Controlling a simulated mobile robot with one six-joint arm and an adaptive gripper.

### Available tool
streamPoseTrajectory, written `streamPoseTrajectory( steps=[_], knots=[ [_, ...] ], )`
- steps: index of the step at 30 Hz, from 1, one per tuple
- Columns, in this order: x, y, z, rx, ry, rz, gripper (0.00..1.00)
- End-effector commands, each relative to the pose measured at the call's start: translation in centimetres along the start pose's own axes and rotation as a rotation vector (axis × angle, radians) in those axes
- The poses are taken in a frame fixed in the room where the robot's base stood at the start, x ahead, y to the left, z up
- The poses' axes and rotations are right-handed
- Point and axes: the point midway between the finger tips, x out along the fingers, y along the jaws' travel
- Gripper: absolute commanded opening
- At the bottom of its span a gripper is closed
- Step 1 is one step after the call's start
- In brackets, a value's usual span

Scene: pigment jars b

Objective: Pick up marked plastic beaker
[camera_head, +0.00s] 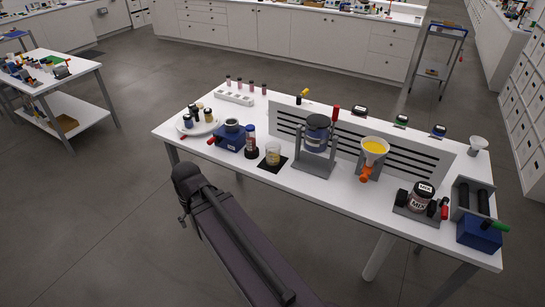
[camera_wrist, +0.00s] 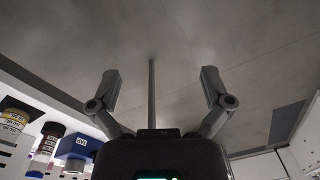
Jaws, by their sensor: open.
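The plastic beaker (camera_head: 273,154) is small and clear, with pale yellowish content or marking. It stands upright on a black square mat (camera_head: 264,167) near the front edge of the white table. Any writing on it is too small to read. My gripper (camera_wrist: 160,76) shows in the wrist view with its two fingers spread wide and nothing between them. Grey floor fills the view beyond the fingers. In the head view my arm is in front of the table, left of and apart from the beaker; the fingers cannot be made out there. I cannot identify the beaker in the wrist view.
A dark-capped jar in a grey stand (camera_head: 316,166) is right of the beaker. A red-brown bottle (camera_head: 250,138) and blue device (camera_head: 230,139) are close on its left. A slotted grey panel (camera_head: 422,155) runs behind. A yellow-filled funnel (camera_head: 374,147) stands farther right.

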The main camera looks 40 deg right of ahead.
Motion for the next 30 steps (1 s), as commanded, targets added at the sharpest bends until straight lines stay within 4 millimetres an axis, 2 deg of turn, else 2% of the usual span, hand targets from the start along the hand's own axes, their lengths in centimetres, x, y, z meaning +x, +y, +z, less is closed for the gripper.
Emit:
streamPoseTrajectory(
  steps=[8, 14, 23, 30],
  knots=[
    [2.3, 3.6, -3.0, 0.331, 0.033, -0.143, 1.00],
    [3.5, 7.3, -5.4, 0.638, 0.053, -0.284, 1.00],
    [4.7, 14.2, -8.4, 1.094, 0.060, -0.512, 1.00],
    [5.1, 20.7, -10.1, 1.448, 0.043, -0.716, 1.00]
  ],
)
